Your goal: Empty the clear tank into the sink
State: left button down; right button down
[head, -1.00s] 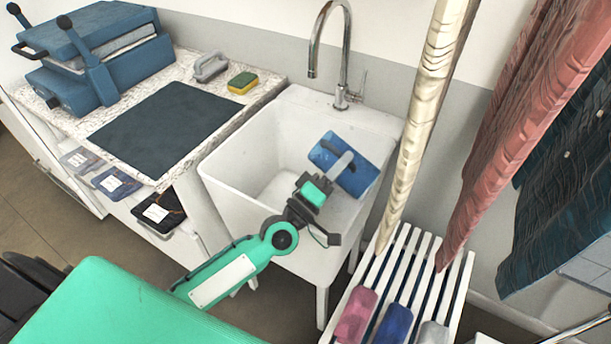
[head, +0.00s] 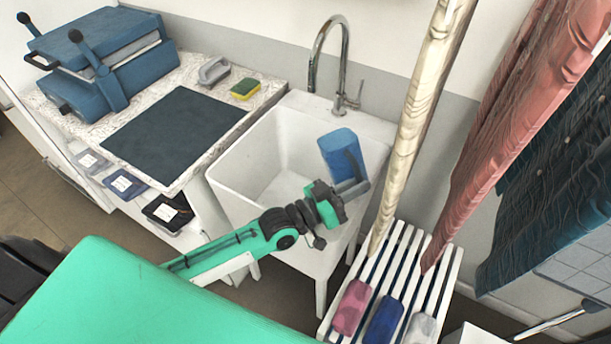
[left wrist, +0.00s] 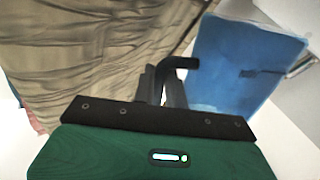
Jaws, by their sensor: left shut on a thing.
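The tank (head: 338,143) looks blue in the head view, with a dark grey handle on its right side. It hangs above the right part of the white sink (head: 262,155). My left gripper (head: 348,190) is shut on the handle, in front of the tank. In the left wrist view the tank (left wrist: 240,65) shows as a translucent blue face at the right, beside my left gripper (left wrist: 166,85). I cannot tell how much liquid is in it. No stream of liquid shows. My right gripper is out of view.
A chrome tap (head: 343,60) arches behind the sink. A cream hanging cloth (head: 415,120) is close right of the tank. A slatted white bench (head: 390,270) holds several folded bundles. A counter to the left carries a sponge (head: 245,89) and blue press (head: 105,60).

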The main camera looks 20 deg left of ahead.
pick_arm(q)
jog(key=m+p, duration=0.1)
jog(key=d+m+g+p, duration=0.1)
jog(key=m+p, duration=0.1)
jog(key=m+g+p, duration=0.1)
jog(key=shift+s+d+f+m+y+p, duration=0.2)
jog(key=shift+s+f+m+y+p, duration=0.1)
jog(key=shift+m+y+p, duration=0.1)
dwell(0.7)
